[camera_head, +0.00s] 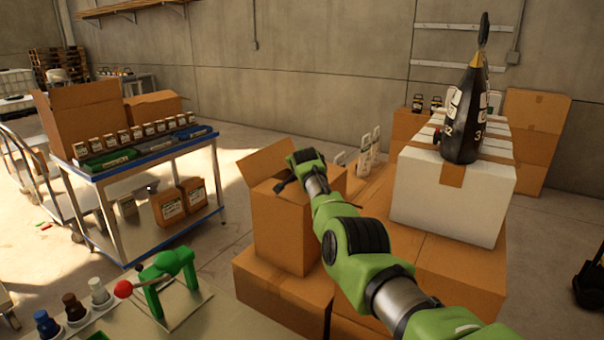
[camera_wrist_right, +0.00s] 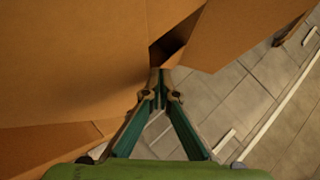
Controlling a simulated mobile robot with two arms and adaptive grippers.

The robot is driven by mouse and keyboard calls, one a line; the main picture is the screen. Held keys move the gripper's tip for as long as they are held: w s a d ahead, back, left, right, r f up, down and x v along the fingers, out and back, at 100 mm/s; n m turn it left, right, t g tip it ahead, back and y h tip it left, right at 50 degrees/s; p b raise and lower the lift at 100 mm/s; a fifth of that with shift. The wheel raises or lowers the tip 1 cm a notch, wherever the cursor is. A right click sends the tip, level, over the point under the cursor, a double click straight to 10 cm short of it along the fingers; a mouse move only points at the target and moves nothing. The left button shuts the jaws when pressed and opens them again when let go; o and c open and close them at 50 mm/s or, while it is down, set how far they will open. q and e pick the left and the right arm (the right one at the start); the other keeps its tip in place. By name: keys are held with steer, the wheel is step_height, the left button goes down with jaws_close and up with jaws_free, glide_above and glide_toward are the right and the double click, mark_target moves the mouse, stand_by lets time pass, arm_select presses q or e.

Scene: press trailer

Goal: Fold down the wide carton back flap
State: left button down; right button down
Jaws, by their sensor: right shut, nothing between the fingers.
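The brown carton (camera_head: 285,230) stands on top of other cardboard boxes in the middle of the head view. One flap (camera_head: 262,160) stands raised at its far left side. My right arm reaches over the carton, with the right gripper (camera_head: 283,186) at its top edge, partly hidden by the wrist. In the right wrist view the gripper (camera_wrist_right: 160,78) is shut and empty. Its tips are close to a dark gap between a large cardboard surface (camera_wrist_right: 70,60) and a tilted cardboard panel (camera_wrist_right: 235,35). Whether they touch cannot be told. My left gripper is not in view.
A white carton (camera_head: 450,200) with a black bottle-shaped object (camera_head: 466,115) on it stands right of my arm. A blue-edged cart (camera_head: 140,165) with goods stands left. A green hand press (camera_head: 170,272) is in front on a table. Open floor lies behind the carton.

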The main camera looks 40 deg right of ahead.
steer(key=shift+r, duration=0.1)
stand_by(0.7)
steer(key=shift+r+p, duration=0.45)
steer(key=shift+r, duration=0.3)
